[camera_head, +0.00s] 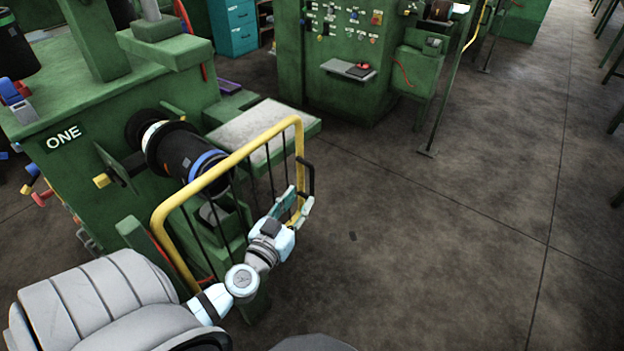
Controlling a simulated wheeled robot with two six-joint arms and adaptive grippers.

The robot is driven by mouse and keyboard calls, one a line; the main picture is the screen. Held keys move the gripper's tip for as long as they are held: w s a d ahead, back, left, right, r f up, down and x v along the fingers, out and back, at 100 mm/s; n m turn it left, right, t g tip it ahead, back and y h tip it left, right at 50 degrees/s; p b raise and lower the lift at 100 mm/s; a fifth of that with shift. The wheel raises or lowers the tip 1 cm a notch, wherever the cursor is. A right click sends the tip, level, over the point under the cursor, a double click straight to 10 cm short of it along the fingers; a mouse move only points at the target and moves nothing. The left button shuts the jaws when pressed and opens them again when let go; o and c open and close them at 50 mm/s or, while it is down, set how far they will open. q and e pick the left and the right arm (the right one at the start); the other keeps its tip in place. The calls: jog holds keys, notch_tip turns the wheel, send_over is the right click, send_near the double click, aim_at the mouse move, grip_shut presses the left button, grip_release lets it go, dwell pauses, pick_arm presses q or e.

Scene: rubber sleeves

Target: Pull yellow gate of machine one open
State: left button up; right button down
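The yellow gate (225,167) is a tubular frame with thin black bars, standing across the front of the green machine labelled ONE (64,138). A black handle (312,178) sits on the gate's right upright. My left gripper (301,195) is at the lower end of this handle, close to the right upright. Its two fingers look spread apart, one on each side of the handle's lower end. I cannot tell whether they touch it. The gripper and wrist hide part of the gate's lower right. My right gripper is not in view.
Behind the gate are a black cylinder with a blue band (190,156) and a grey-topped ledge (265,128). A green control cabinet (340,70) stands at the back, with a thin green post (450,90) to its right. The floor (450,230) to the right is clear.

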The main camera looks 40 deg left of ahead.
aim_at(311, 184)
pick_arm(q)
jog(key=x, duration=0.8)
jog(key=shift+d, duration=0.1)
jog(key=shift+s, duration=0.1)
grip_shut()
